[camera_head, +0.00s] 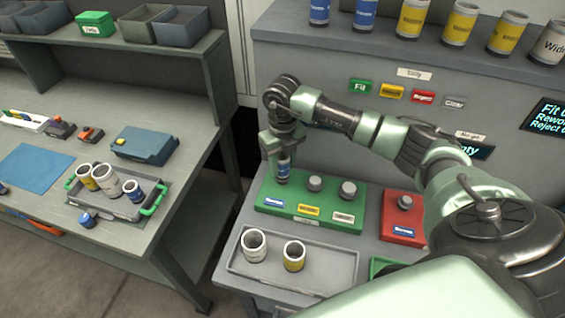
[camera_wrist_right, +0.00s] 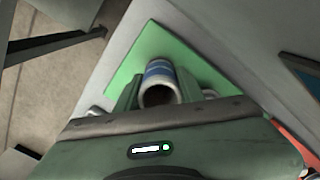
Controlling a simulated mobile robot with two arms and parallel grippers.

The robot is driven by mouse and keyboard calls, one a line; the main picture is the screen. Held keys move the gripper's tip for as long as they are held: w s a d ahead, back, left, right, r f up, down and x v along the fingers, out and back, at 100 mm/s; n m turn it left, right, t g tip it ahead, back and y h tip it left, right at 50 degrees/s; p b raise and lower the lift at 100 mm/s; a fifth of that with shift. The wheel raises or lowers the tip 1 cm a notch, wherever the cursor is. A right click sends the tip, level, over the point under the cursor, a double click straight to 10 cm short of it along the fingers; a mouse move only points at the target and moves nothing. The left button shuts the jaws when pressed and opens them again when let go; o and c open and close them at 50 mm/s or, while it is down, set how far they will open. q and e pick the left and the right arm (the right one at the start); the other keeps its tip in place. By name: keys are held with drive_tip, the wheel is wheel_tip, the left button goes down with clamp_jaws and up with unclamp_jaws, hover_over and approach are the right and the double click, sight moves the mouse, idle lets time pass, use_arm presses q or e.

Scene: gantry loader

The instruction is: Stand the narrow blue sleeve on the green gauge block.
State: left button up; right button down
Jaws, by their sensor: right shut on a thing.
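The narrow blue sleeve (camera_head: 283,168), white with a blue band, is upright in my right gripper (camera_head: 280,158), which is shut on it. It is over the left end of the green gauge block (camera_head: 278,218). I cannot tell whether its lower end touches the block or sits around a post. Two grey posts show on the block to its right; any post under the sleeve is hidden. In the right wrist view the sleeve (camera_wrist_right: 159,84) is between the fingers (camera_wrist_right: 158,92), with the green block (camera_wrist_right: 149,49) beyond. My left gripper is not in view.
A grey tray (camera_head: 325,279) with two sleeves lies in front of the green block. A red block (camera_head: 398,231) with a post stands to its right. The side table (camera_head: 60,201) at left holds a tray of sleeves. Several cans line the shelf above.

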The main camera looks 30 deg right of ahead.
drive_tip(key=shift+f, duration=0.15)
idle(0.5)
drive_tip(key=c, duration=0.8)
unclamp_jaws()
wheel_tip(320, 180, up, 8)
drive_tip(key=b, duration=0.2)
drive_tip(key=shift+b, duration=0.3)
drive_tip(key=shift+s+f, duration=0.1)
drive_tip(key=shift+f, duration=0.1)
